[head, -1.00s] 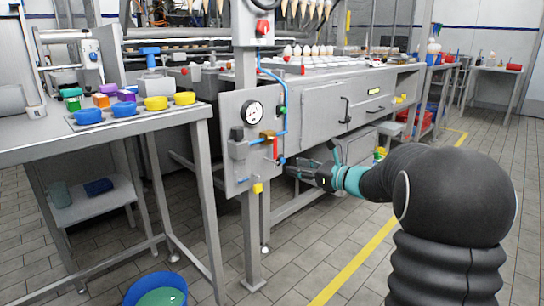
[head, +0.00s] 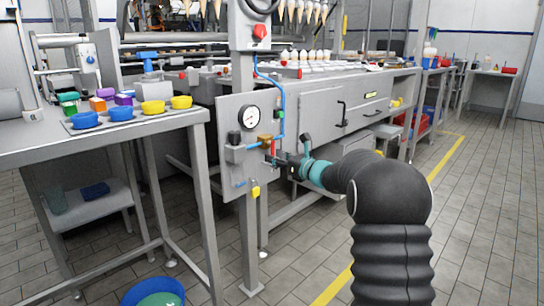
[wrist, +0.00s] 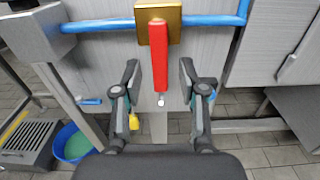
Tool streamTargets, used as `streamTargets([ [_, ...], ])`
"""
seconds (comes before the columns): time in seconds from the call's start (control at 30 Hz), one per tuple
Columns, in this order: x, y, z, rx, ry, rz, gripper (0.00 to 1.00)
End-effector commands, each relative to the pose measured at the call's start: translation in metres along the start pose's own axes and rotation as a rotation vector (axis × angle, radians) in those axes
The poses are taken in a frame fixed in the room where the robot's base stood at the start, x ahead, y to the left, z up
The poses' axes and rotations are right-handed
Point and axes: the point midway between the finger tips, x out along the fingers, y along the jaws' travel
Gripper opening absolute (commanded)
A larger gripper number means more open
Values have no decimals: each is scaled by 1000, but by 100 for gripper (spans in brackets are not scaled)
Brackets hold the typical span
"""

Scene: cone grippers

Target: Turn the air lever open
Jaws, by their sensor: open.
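The air lever (head: 274,148) is a red bar on a brass valve block (head: 264,140) on the grey panel. In the wrist view the red lever (wrist: 158,58) hangs straight down from the brass block (wrist: 173,22), across the blue air pipe (wrist: 100,25) that runs sideways. My gripper (head: 284,160) is close in front of the panel at the lever. In the wrist view my gripper (wrist: 160,80) is open, with one finger on each side of the lever's lower part and a visible gap on both sides. Nothing is held.
The panel carries a round gauge (head: 248,117) above the valve and a yellow tag (head: 255,190) below it. A table (head: 150,125) with blue and yellow bowls stands at the left. A blue tub (head: 125,297) is on the floor. The aisle at the right is clear.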

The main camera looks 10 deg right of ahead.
Motion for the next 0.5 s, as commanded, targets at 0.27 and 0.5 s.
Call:
streamTargets([
  [0.27,19,0,0,0,0,0,42],
  [0.5,19,0,0,0,0,0,42],
])
